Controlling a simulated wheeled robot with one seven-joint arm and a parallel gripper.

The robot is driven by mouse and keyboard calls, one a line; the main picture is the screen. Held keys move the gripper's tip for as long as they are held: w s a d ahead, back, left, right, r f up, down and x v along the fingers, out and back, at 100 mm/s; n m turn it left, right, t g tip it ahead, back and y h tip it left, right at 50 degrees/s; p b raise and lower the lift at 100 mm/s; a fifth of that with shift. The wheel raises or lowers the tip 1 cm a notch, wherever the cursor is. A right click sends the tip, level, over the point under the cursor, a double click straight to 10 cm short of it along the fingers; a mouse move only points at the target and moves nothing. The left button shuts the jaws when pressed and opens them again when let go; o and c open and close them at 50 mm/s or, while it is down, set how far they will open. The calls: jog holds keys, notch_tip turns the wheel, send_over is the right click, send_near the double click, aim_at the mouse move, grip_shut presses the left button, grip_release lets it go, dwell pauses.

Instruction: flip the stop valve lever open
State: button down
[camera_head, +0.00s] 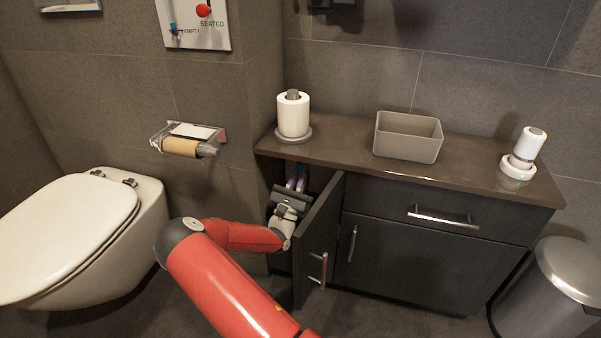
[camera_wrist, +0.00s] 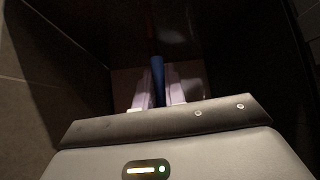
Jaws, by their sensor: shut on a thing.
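My gripper (camera_head: 297,178) reaches into the open cabinet at the left end of the vanity. In the wrist view its two pale fingers (camera_wrist: 159,92) are shut on a blue bar, which looks like the stop valve lever (camera_wrist: 157,70). The lever points along the fingers, and its far end fades into the dark cabinet. The valve body and pipe are too dark to make out. In the head view the lever is hardly visible, with my gripper and the cabinet opening around it.
The open cabinet door (camera_head: 318,235) stands just right of my arm. The vanity top (camera_head: 345,135) lies above, with a paper roll (camera_head: 293,113), a grey bin (camera_head: 408,138) and a white dispenser (camera_head: 527,146). A toilet (camera_head: 75,235) is at left, a metal trash can (camera_head: 548,285) at right.

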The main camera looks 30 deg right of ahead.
jog(key=c, duration=1.5)
grip_release()
jog(key=shift+o, duration=0.2)
jog(key=shift+a, duration=0.1)
jog(key=v, duration=0.7)
jog(key=shift+a+f, duration=0.2)
jog(key=shift+f, duration=0.1)
jog(key=shift+s, duration=0.1)
